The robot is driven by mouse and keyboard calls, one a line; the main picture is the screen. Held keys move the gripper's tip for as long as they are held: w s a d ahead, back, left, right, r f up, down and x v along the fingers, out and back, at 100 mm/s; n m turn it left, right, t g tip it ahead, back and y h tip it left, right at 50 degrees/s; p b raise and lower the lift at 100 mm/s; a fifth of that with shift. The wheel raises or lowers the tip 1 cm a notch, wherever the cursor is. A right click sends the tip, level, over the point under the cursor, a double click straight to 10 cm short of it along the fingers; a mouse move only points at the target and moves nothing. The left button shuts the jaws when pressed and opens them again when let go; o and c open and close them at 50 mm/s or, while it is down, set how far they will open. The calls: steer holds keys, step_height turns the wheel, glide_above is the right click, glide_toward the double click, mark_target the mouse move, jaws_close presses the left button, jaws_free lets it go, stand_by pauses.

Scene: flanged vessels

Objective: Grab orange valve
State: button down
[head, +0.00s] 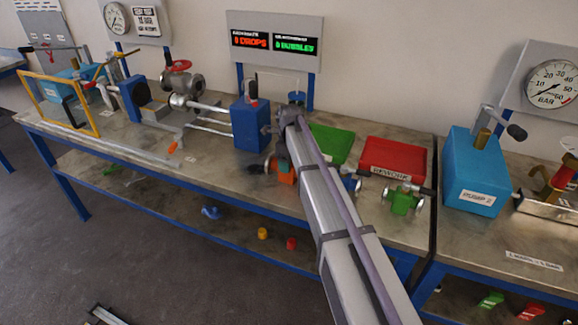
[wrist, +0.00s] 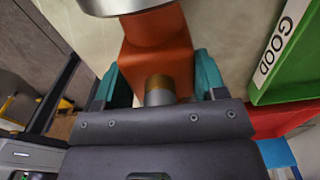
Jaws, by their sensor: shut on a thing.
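The orange valve (head: 287,176) is on the workbench, just right of the blue block and left of the green tray; my arm partly covers it in the head view. In the wrist view its orange body (wrist: 155,52) fills the middle, with a grey metal flange (wrist: 125,6) at the top and a brass and grey stem pointing towards my palm. My gripper (wrist: 158,82) has its teal fingers on both sides of the orange body, shut on it. Whether the valve touches the bench cannot be told.
Right of the valve are the green tray (head: 331,144) marked GOOD in the wrist view, the red tray (head: 393,160) marked REWORK and a green valve (head: 402,201). The blue block (head: 250,126) of the test rig stands close on the left. Bare bench (head: 222,168) lies in front of it.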

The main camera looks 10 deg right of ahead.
step_height(320, 180, up, 10)
steer(key=p, duration=1)
steer(key=shift+r, duration=0.1)
